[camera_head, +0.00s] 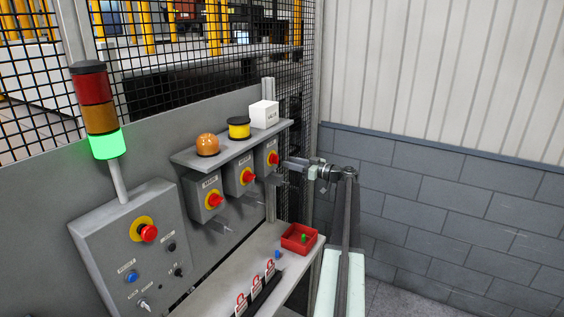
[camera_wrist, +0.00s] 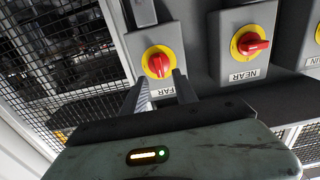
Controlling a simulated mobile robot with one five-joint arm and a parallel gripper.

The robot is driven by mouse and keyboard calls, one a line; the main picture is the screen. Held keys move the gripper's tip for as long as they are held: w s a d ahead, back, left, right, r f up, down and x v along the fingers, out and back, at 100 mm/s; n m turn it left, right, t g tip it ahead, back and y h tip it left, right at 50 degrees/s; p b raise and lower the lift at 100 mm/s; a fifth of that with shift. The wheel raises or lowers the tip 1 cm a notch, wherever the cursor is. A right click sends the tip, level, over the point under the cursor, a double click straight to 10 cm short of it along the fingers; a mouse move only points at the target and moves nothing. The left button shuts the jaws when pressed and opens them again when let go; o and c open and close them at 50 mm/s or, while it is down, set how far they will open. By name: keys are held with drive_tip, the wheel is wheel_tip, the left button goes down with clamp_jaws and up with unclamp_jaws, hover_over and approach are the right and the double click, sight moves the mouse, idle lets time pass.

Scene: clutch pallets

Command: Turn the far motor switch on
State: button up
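The far motor switch (camera_wrist: 158,64) is a red knob on a yellow plate on a grey box labelled FAR, at the upper middle of the wrist view. In the head view it is the rightmost of the three switches (camera_head: 272,158). My gripper (camera_head: 287,165) points at it from the right. In the wrist view its two fingers (camera_wrist: 162,80) are apart, with the red knob showing between and just beyond their tips. I cannot tell whether they touch the knob. The near switch (camera_wrist: 250,44) sits beside it, its red handle lying roughly crosswise in that view.
A shelf (camera_head: 225,147) above the boxes holds an orange dome, a yellow-black part and a white box (camera_head: 264,114). Below, a ledge carries a red tray (camera_head: 299,238) and red-marked tags. A control box (camera_head: 132,245) with a green-lit stack light (camera_head: 107,144) stands left.

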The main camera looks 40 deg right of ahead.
sight(275, 159)
drive_tip(key=x, duration=0.5)
drive_tip(key=shift+w, duration=0.15)
clamp_jaws()
drive_tip(key=m, duration=0.4)
drive_tip(key=shift+m, duration=0.4)
drive_tip(key=m, duration=0.4)
drive_tip(key=shift+d+f+m, duration=0.1)
drive_tip(key=shift+m, duration=0.2)
drive_tip(key=m, duration=0.4)
drive_tip(key=shift+f, duration=0.1)
drive_tip(key=shift+m, duration=2.2)
